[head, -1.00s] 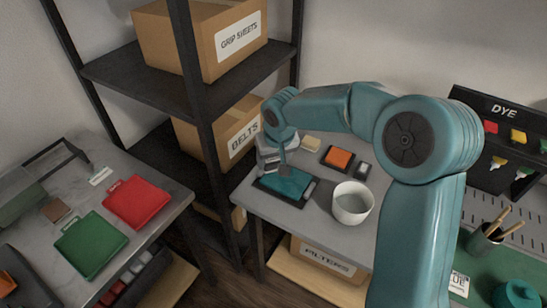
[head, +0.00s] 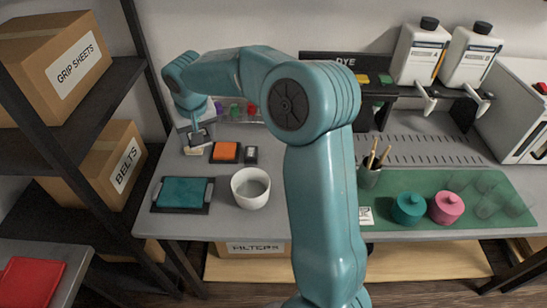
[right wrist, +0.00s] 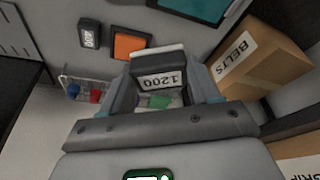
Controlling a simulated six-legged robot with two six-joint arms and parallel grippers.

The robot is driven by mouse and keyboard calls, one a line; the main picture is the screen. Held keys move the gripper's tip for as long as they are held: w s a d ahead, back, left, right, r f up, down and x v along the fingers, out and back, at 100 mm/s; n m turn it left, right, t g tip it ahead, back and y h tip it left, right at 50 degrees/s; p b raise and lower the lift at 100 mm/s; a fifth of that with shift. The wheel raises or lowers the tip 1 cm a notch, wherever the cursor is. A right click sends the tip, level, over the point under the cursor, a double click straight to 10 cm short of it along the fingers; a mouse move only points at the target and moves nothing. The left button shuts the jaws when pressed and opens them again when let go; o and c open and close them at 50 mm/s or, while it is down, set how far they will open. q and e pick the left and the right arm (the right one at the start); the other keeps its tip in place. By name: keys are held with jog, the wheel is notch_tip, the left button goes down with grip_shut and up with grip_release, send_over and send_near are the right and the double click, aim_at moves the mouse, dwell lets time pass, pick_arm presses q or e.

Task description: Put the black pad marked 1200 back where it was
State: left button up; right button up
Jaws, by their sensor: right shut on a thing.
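The black pad marked 1200 (right wrist: 160,81) is between the fingers of my right gripper (right wrist: 160,98) in the right wrist view, its white label facing the camera. In the head view the same pad (head: 199,138) is at the tip of my right gripper (head: 197,130), over the back left of the grey table (head: 220,222). A pale block (head: 193,151) shows just below the pad; I cannot tell whether they touch. An orange pad (head: 225,152) in a dark frame and a small dark pad with a pale label (head: 251,155) lie to the right. My left gripper is not in view.
A teal piece (head: 183,191) lies on a dark tray at the table's left front. A white bowl (head: 250,188) stands beside it. The shelf with the BELTS box (head: 113,165) rises at the left. A rack of small coloured items (head: 236,110) stands behind.

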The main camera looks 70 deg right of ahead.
jog(key=s+d+r+m, duration=0.4)
jog(key=s+d, duration=0.4)
jog(key=d, duration=0.4)
jog(key=m+g+h+b, duration=0.1)
jog(key=m, duration=0.1)
send_over(275, 156)
jog(key=a, duration=0.1)
jog(key=f, duration=1.4)
jog(key=shift+s+a+f, duration=0.1)
jog(key=shift+s+f, duration=0.25)
jog(key=shift+f, duration=0.05)
notch_tip(275, 156, down, 5)
jog(key=shift+f, duration=0.15)
jog(key=shift+b, duration=0.35)
jog(key=o, duration=1)
